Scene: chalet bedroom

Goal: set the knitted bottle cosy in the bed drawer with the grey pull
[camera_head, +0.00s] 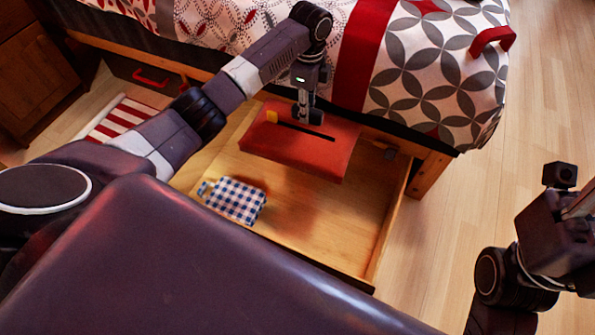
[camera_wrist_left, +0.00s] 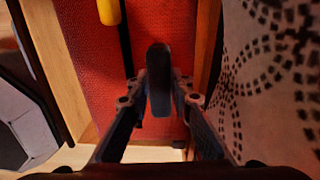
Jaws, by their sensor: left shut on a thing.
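The knitted bottle cosy appears to be the flat red block (camera_head: 330,155) with a black slit and a yellow tab on top. Its red, knit-like face fills much of the left wrist view (camera_wrist_left: 85,70). My left gripper (camera_head: 308,118) is shut on a dark raised piece (camera_wrist_left: 160,75) on its top. The cosy hangs over the open bed drawer (camera_head: 335,240), at the bed side, with a shadow on the drawer floor. The drawer's front and its pull are hidden behind my body. My right arm shows at the lower right; its fingertips are not visible.
A blue-and-white checked cloth thing (camera_head: 237,200) lies at the left in the drawer. The drawer floor right of it is bare. The bed (camera_head: 430,60) borders the far side. Another drawer with a red pull (camera_head: 151,78) is at the left, near a striped rug (camera_head: 122,118).

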